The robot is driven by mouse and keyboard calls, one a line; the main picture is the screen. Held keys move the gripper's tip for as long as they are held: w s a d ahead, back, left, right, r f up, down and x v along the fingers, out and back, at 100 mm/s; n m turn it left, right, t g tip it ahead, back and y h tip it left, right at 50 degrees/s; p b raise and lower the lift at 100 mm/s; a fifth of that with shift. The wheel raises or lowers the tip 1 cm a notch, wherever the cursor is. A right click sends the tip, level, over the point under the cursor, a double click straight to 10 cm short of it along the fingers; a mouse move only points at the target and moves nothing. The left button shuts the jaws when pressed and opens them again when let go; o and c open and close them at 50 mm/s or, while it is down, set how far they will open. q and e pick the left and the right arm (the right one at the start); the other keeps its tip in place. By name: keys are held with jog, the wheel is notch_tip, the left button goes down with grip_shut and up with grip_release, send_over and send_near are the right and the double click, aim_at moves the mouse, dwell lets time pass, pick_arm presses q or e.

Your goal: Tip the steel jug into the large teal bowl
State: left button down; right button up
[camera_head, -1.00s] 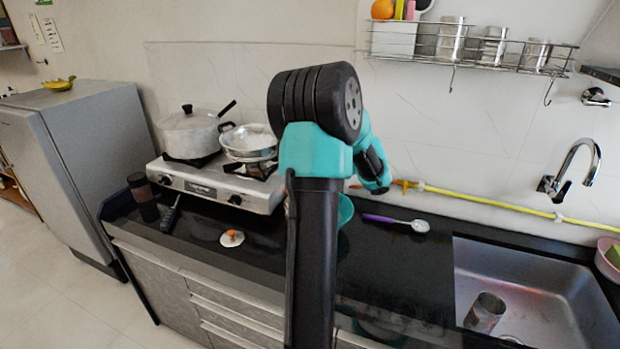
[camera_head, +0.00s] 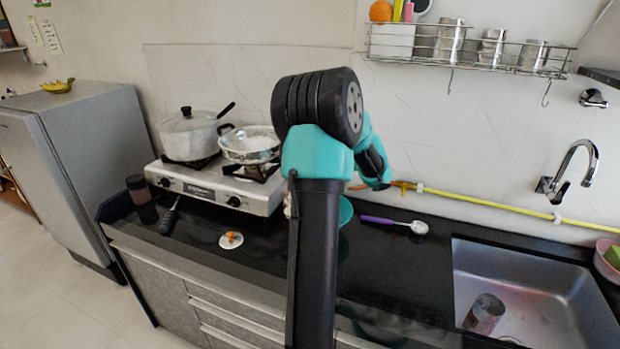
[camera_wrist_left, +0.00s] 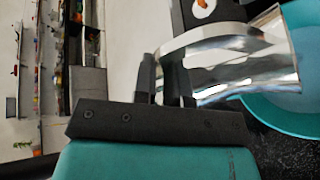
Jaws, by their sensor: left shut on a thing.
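The steel jug (camera_wrist_left: 225,62) is shiny and shows in the left wrist view, with its flared end toward the teal bowl and overlapping its edge. Any contents or stream are hidden. My left gripper (camera_wrist_left: 167,78) is shut on the jug, at its handle side. The large teal bowl (camera_wrist_left: 276,108) is at the right of the wrist view; only a sliver of it (camera_head: 346,211) shows in the head view, behind my left arm. That arm hides the jug and the gripper in the head view. My right gripper is in neither view.
A gas stove (camera_head: 215,186) with a lidded pot (camera_head: 189,135) and a pan (camera_head: 249,146) stands left of my arm. A small white lid (camera_head: 231,240) lies on the dark counter. A purple-handled spoon (camera_head: 395,223) lies right of the bowl, before the sink (camera_head: 535,290).

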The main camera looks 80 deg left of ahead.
pick_arm(q)
jog(key=shift+w+a+r, duration=0.15)
jog(key=shift+a+r, duration=0.1)
jog(key=shift+r, duration=0.05)
dwell(0.8)
jog(key=shift+w+a+r+m+g+h, duration=0.35)
jog(key=shift+a+r+m+g+h, duration=0.1)
jog(key=shift+m, duration=0.15)
jog(key=shift+r, duration=0.1)
dwell(0.4)
jog(key=shift+s+d+r+n+t+y, duration=0.45)
jog(key=shift+s+d+r+n, duration=0.05)
jog(key=shift+d+r, duration=0.2)
jog(key=shift+d, duration=0.1)
